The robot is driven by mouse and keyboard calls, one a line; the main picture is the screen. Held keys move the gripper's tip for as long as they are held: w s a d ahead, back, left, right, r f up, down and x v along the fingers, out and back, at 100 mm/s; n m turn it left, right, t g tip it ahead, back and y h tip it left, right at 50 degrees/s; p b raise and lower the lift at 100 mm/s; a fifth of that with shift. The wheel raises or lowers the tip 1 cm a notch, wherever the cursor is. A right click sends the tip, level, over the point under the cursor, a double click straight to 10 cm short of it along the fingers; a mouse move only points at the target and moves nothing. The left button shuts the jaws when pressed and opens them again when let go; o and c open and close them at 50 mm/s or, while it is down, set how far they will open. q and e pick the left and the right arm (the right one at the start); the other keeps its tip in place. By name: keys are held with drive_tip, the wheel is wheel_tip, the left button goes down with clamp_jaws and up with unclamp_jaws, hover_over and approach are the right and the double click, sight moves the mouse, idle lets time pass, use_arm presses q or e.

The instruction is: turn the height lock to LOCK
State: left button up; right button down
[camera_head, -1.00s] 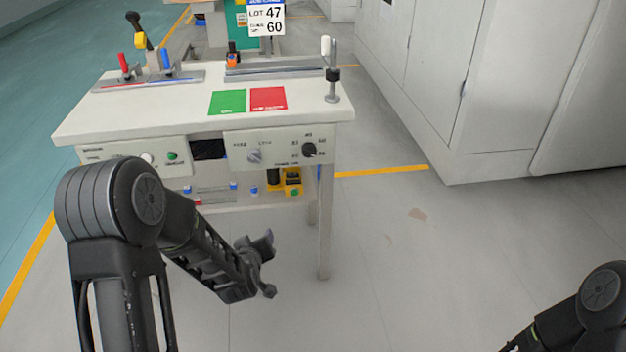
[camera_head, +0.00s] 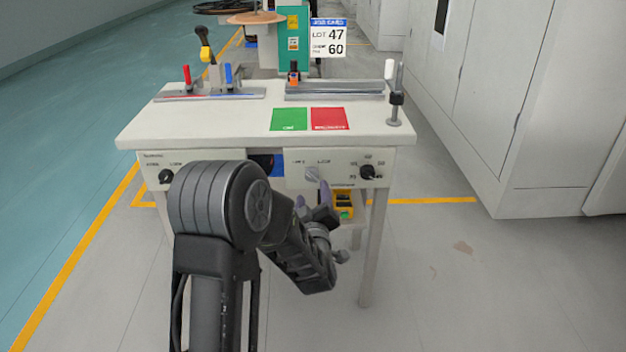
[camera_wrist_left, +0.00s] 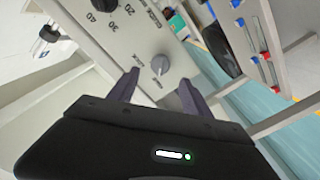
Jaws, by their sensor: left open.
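The height lock is a grey knob (camera_head: 312,174) on the front panel under the table top, with small labels above it on its left and right. I cannot clearly tell which label it points to. The knob also shows in the left wrist view (camera_wrist_left: 160,65), ahead of the fingers. My left gripper (camera_head: 313,198) is open and empty, just in front of and slightly below the knob. In the left wrist view its two fingertips (camera_wrist_left: 160,79) lie either side of the knob's line, apparently short of it. My right gripper is out of view.
A black numbered dial (camera_head: 367,173) sits right of the knob on the panel (camera_head: 340,160). Another black knob (camera_head: 166,177) is at the panel's left. The white table top (camera_head: 230,120) holds green and red mats and rails. Open floor lies right of the table.

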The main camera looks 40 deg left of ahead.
sight(312, 178)
use_arm(q)
drive_tip(key=b+x, duration=0.1)
drive_tip(key=x, duration=0.6)
drive_tip(key=shift+w+a, duration=0.25)
clamp_jaws()
idle(0.4)
